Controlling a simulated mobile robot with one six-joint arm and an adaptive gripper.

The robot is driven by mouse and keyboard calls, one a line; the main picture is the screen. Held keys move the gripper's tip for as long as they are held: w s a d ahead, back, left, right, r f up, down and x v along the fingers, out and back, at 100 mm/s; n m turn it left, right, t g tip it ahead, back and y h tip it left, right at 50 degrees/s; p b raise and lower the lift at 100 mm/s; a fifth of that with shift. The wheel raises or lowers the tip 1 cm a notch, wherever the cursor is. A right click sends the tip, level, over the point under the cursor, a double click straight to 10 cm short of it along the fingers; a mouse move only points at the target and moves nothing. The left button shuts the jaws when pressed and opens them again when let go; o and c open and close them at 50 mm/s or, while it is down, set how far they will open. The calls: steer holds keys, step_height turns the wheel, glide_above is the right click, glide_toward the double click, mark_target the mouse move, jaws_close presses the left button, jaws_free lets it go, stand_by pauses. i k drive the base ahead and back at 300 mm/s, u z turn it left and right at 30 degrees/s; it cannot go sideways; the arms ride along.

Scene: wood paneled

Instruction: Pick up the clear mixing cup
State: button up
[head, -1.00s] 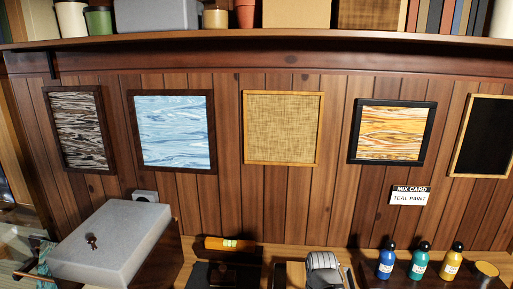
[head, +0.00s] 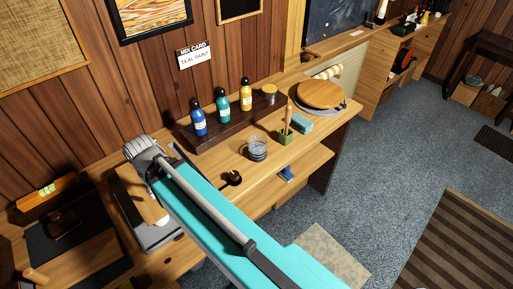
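The clear mixing cup (head: 257,150) stands upright on the wooden workbench (head: 215,165), in front of the paint shelf. It looks see-through, with a darker lower part. It is not hidden by anything. No gripper fingers can be made out in the head view, and nothing is seen touching the cup.
Blue (head: 198,118), teal (head: 222,106) and yellow (head: 246,96) bottles stand on a dark riser behind the cup. A green brush holder (head: 286,137), a sponge (head: 302,123) and a round wooden board (head: 320,94) are right. A black spoon-like thing (head: 231,178) lies front-left. A long teal-and-grey structure crosses the foreground.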

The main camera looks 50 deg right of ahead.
mark_target(258, 143)
steer(key=z, duration=0.85)
steer(key=k, duration=0.9)
steer(key=z, duration=0.35)
steer(key=i, duration=1)
